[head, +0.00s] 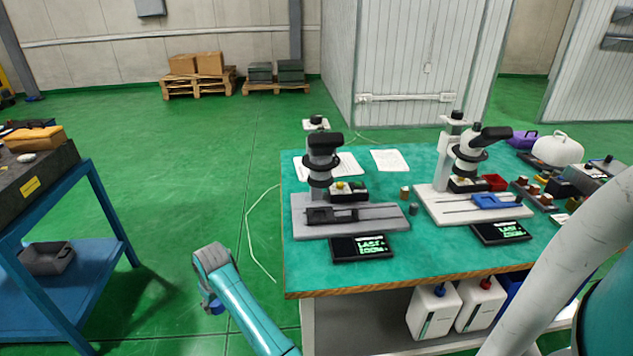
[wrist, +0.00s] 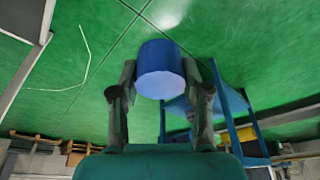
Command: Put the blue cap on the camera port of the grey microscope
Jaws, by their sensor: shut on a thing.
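The blue cap (wrist: 160,68) is held between the two fingers of my gripper (wrist: 160,82) in the wrist view, with its round face towards the camera. In the head view a bit of blue (head: 215,307) shows under my wrist, left of the bench and apart from it; most of the gripper is hidden there. The grey microscope (head: 322,165) stands on a grey base at the left of the green-topped bench, with a dark head. A short upright tube (head: 316,124) rises at its top rear; I cannot tell for sure whether this is the camera port.
A white microscope (head: 462,160) stands to the right on the bench (head: 300,270), with a blue item on its base. Dark display units (head: 362,248) lie at the front. A blue-framed table (head: 75,225) stands at left. The green floor between is clear apart from a thin pale cable.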

